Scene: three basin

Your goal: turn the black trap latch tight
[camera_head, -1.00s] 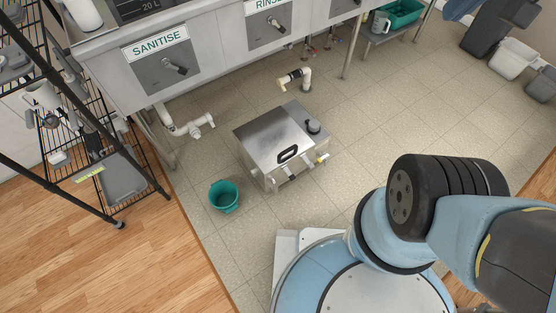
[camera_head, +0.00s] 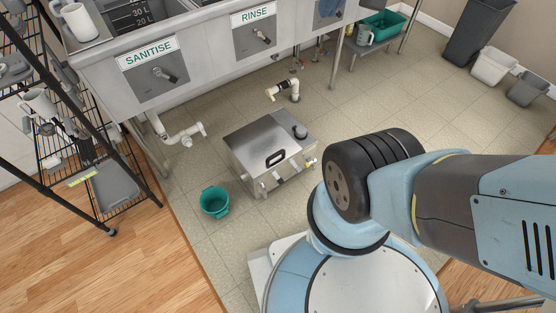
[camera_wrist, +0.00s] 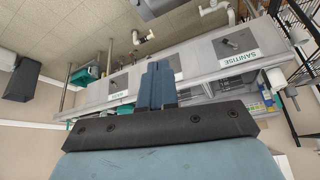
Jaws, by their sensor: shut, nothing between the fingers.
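The metal trap box (camera_head: 246,144) stands on the tiled floor in front of the sinks. In the wrist view, only an edge of the box (camera_wrist: 163,6) shows at the top. My gripper (camera_wrist: 159,68) is shut and empty, apart from the box and pointing toward the sink side. The head view does not clearly show its fingers.
A teal bucket (camera_head: 215,201) stands left of the box. White pipes (camera_head: 181,133) and a capped elbow pipe (camera_head: 289,90) rise near the sinks (camera_head: 203,55). Floor right of the box is clear.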

